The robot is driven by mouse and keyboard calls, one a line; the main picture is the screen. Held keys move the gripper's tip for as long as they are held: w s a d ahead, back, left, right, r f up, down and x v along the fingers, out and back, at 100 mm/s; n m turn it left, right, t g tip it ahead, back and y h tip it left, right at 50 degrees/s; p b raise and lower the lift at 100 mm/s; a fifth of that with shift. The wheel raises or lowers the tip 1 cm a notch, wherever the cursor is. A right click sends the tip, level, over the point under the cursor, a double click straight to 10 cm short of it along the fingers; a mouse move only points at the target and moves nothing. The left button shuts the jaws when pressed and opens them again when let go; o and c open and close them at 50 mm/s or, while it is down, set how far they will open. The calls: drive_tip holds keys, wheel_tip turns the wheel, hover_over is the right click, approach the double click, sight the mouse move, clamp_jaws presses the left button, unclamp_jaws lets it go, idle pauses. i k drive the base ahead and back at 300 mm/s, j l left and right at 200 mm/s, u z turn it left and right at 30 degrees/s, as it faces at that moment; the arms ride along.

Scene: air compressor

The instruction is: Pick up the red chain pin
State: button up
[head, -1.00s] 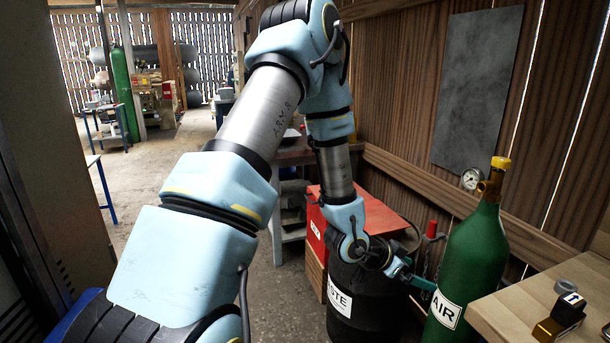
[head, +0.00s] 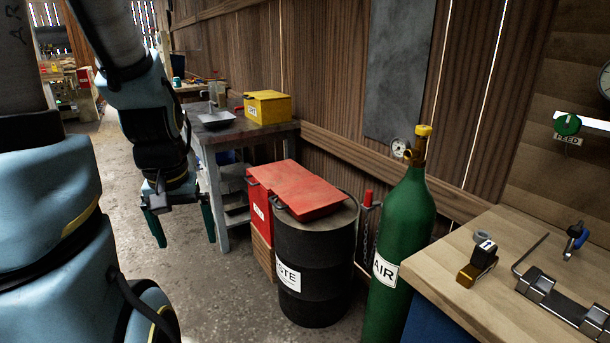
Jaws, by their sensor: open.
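My gripper (head: 186,238) hangs at the left of the head view, pointing down, with its two dark green fingers apart and nothing between them. It is in front of the grey table, well to the left of the black barrel. A small upright red piece (head: 369,199) shows between the barrel and the green AIR cylinder (head: 401,235), near the wall. It is narrow and partly hidden lower down, and I cannot tell for sure whether it is the red chain pin. My gripper is far from it.
The black waste barrel (head: 315,265) carries a flat red lid or box (head: 300,188). A wooden bench (head: 480,290) at right holds a small black-and-brass block (head: 478,262), a hex key and metal fittings. A yellow box (head: 267,106) sits on the back table. Open concrete floor lies around my gripper.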

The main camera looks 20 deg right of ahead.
sight(368, 200)
drive_tip(key=i+l+z, duration=0.15)
drive_tip(key=i, duration=0.4)
drive_tip(key=i+l+z, duration=0.15)
drive_tip(key=i+l, duration=0.15)
drive_tip(key=i, duration=0.25)
drive_tip(key=i+l+z, duration=0.2)
drive_tip(key=i, duration=0.35)
